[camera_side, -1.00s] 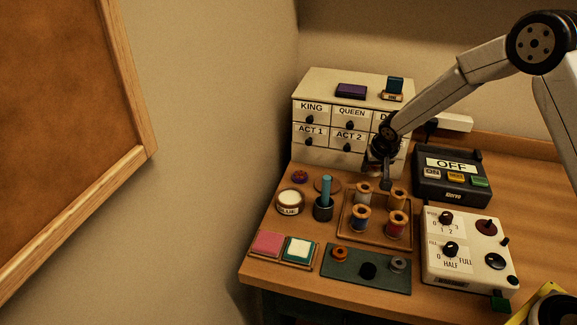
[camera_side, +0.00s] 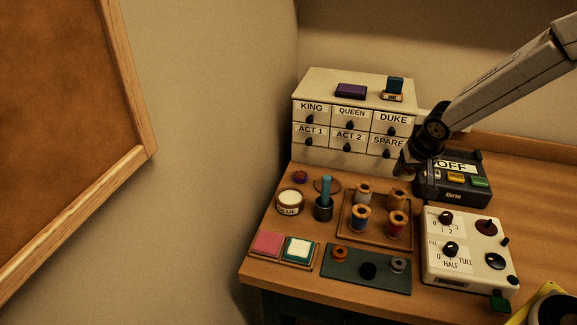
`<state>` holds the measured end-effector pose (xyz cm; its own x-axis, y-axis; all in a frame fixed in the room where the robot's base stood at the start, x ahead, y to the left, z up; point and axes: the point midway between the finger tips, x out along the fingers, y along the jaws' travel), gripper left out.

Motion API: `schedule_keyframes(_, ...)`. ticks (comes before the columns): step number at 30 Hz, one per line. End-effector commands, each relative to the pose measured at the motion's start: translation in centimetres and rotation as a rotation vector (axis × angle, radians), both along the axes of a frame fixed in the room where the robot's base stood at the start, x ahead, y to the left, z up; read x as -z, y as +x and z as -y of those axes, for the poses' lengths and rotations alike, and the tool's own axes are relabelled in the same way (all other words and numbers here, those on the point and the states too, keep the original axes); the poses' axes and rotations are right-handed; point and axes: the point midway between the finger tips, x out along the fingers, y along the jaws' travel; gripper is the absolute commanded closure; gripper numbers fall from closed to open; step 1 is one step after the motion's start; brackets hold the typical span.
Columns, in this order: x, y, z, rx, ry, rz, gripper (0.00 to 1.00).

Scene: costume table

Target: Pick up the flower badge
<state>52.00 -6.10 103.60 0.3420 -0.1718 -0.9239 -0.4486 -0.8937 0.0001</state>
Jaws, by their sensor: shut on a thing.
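My gripper (camera_side: 404,166) is at the right front of the white drawer cabinet, beside the SPARE drawer and left of the OFF box. Its dark jaws are small and partly turned away. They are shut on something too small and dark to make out. A small purple and orange round piece (camera_side: 300,177) lies on the table at the back left, well apart from my gripper. It may be the flower badge, but its shape is too small to be sure.
The white labelled drawer cabinet (camera_side: 309,142) stands behind. In front are a spool tray (camera_side: 376,226), a glue pot (camera_side: 290,202), a cup with a blue stick (camera_side: 323,209) and a green mat (camera_side: 341,276). The black OFF box (camera_side: 452,192) and white dial box (camera_side: 467,270) stand right.

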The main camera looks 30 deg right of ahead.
Motion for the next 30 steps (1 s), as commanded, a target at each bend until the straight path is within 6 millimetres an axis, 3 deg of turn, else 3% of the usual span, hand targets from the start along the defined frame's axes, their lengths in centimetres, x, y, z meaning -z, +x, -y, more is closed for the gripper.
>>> schedule_keyframes(23, -0.3, -0.6, -0.1, 0.0, 0.0, 0.0, 0.91)
schedule_keyframes(30, -0.5, -0.8, -1.3, -0.03, 0.0, 0.001, 0.91)
